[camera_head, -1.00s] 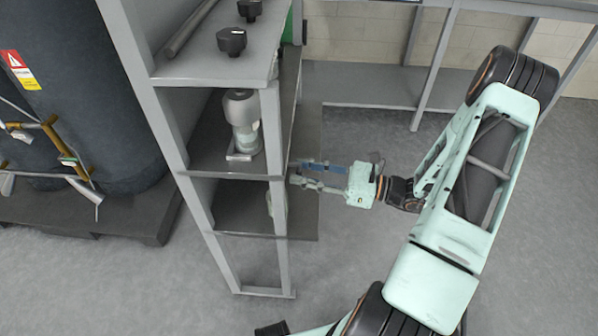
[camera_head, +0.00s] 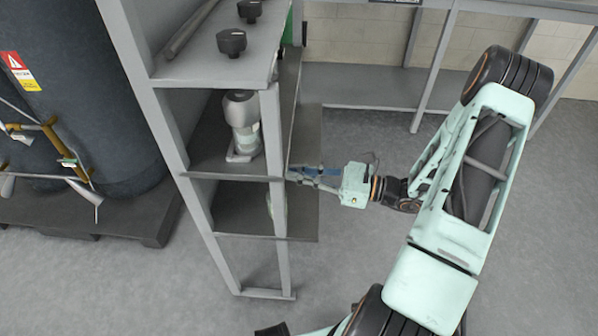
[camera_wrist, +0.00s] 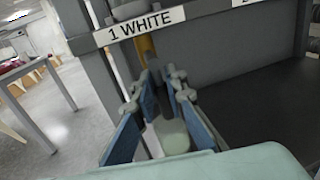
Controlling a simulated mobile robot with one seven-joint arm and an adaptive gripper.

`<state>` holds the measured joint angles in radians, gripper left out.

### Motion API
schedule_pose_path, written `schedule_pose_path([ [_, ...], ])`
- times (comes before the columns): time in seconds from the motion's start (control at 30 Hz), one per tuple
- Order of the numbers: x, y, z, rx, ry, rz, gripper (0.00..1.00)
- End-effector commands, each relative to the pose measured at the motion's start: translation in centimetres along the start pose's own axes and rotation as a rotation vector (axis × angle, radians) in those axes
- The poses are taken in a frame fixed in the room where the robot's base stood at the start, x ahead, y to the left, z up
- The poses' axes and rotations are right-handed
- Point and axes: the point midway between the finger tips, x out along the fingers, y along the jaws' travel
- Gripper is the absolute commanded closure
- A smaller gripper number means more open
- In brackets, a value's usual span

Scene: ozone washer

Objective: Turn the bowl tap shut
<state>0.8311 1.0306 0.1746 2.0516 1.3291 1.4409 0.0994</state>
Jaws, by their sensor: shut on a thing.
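My gripper (camera_head: 300,174) reaches in from the right at the shelf rack's front edge, level with the middle shelf. In the wrist view, its blue-padded fingers (camera_wrist: 158,76) are shut, with their tips converging just below the "1 WHITE" label. A brass-yellow piece (camera_wrist: 145,47), seemingly part of the bowl tap, shows just past the tips. The fingers hide most of the tap, including its handle and how far it is turned. A pale green rounded thing (camera_wrist: 173,137) shows below, between the fingers.
The grey shelf rack (camera_head: 190,200) has black knobs (camera_head: 231,42) on top and a grey-and-white device (camera_head: 241,122) on the middle shelf. A dark tank (camera_head: 85,90) stands at left. The floor (camera_head: 370,280) under my arm is clear.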

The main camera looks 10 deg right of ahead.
Motion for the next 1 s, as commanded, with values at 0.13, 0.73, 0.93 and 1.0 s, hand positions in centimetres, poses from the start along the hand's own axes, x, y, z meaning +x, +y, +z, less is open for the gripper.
schedule_pose_path([
  [0.13, 0.0, 0.0, 0.0, -0.004, -0.001, 0.0, 1.0],
  [0.73, 0.1, -0.9, -0.1, -0.34, -0.069, -0.002, 1.0],
  [0.93, 0.2, -1.4, 0.1, -0.527, -0.105, -0.002, 1.0],
  [1.0, 0.2, -1.5, 0.2, -0.594, -0.118, -0.002, 1.0],
])
